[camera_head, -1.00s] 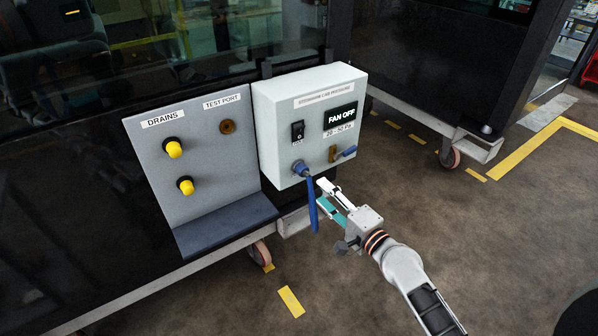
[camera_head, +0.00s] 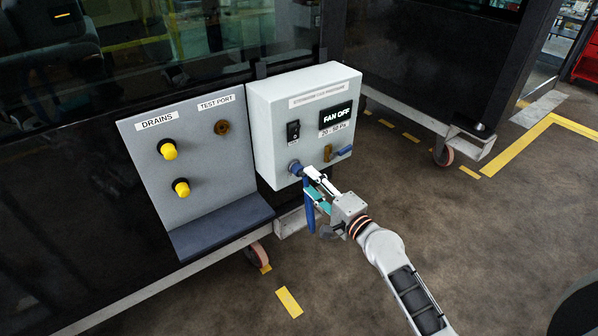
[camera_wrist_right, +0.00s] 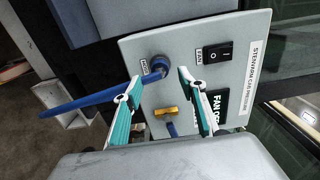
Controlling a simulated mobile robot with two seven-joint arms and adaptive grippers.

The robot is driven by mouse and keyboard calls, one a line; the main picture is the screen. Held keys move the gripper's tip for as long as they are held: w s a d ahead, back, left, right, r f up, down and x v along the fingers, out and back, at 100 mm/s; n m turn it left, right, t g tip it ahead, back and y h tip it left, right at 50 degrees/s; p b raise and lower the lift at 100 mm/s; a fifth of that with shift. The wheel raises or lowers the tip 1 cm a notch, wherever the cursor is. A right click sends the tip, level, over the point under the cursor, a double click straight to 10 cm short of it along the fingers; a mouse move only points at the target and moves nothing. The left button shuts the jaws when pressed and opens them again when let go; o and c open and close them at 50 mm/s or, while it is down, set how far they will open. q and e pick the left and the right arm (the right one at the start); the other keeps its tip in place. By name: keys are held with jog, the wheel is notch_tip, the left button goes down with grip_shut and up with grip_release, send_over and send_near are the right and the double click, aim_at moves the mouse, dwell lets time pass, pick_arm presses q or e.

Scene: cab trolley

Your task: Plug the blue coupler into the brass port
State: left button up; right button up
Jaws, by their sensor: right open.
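The blue coupler (camera_head: 295,167) sits on the lower left front of the light grey box, its blue hose (camera_head: 309,213) hanging down. The brass port (camera_head: 221,128) is a round brass fitting under the TEST PORT label on the grey panel, left of the box; nothing is in it. My right gripper (camera_head: 309,181) is open, close to the coupler. In the right wrist view, the coupler (camera_wrist_right: 158,67) shows between and just beyond the open fingertips (camera_wrist_right: 160,79), and the hose runs left past one finger. Contact cannot be told. My left gripper is out of view.
The box (camera_head: 264,120) carries a black switch (camera_head: 293,130), a FAN OFF display (camera_head: 338,115) and a brass valve (camera_head: 328,153) with a blue lever (camera_head: 344,152). Two yellow-capped drains (camera_head: 168,150) stick out of the panel (camera_head: 200,200), above a dark ledge (camera_head: 222,225).

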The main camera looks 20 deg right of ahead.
aim_at(305, 177)
jog(key=shift+x, duration=2.55)
grip_shut()
jog(key=shift+s, duration=0.15)
jog(key=shift+p+v, duration=0.35)
jog(key=shift+v, duration=2.5)
